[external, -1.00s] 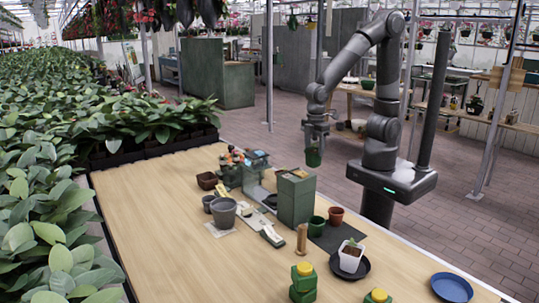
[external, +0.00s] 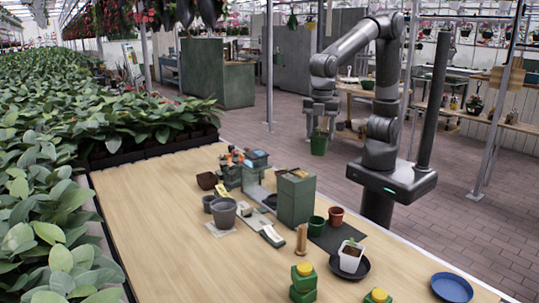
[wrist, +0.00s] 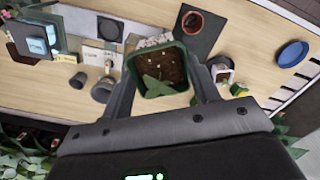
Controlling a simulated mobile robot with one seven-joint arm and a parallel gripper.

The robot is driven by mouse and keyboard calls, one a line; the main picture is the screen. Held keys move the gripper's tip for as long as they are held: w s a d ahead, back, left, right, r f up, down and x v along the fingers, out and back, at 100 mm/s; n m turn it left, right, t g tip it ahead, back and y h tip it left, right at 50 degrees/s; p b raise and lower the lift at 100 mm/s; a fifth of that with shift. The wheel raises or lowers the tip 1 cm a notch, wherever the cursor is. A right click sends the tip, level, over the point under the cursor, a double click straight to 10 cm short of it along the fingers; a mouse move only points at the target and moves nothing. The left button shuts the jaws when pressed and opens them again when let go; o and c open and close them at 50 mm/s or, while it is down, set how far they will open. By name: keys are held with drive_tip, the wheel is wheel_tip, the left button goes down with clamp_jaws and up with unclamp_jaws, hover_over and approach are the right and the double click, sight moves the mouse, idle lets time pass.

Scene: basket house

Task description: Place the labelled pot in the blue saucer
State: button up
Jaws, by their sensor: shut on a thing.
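A green square pot (external: 319,146) with soil and a leafy seedling hangs upright from my gripper (external: 320,124). In the wrist view the fingers are closed on the rim of this green pot (wrist: 158,88). I cannot make out a label on it. The blue saucer (external: 452,287) lies empty at the table's near right corner. It also shows at the right of the wrist view (wrist: 292,53).
A tall green box (external: 296,200) stands midway. The table's left front is clear.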

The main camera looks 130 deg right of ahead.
drive_tip(key=w+a+n, duration=0.2)
drive_tip(key=a+n, duration=0.1)
drive_tip(key=a, duration=0.7)
drive_tip(key=w+a+n, duration=0.3)
drive_tip(key=a, duration=0.6)
drive_tip(key=s+a+f+n, duration=0.1)
drive_tip(key=s+a+n, duration=0.15)
drive_tip(key=a, duration=0.75)
drive_tip(key=s+a+f+n, duration=0.1)
drive_tip(key=s+a+n, duration=0.15)
drive_tip(key=a, duration=0.75)
wheel_tip(320, 180, down, 11)
drive_tip(key=shift+n, duration=0.4)
drive_tip(key=shift+s+a+f, duration=0.45)
drive_tip(key=shift+a+f, duration=1.35)
drive_tip(key=shift+a, duration=0.05)
drive_tip(key=shift+s+a+f, duration=0.45)
drive_tip(key=shift+a+f, duration=1.3)
drive_tip(key=shift+a, duration=0.1)
drive_tip(key=shift+s+a+f, duration=0.45)
drive_tip(key=shift+a+f, duration=1.35)
drive_tip(key=shift+a, duration=0.05)
drive_tip(key=shift+f, duration=0.1)
drive_tip(key=o, duration=1.1)
drive_tip(key=shift+c, duration=0.2)
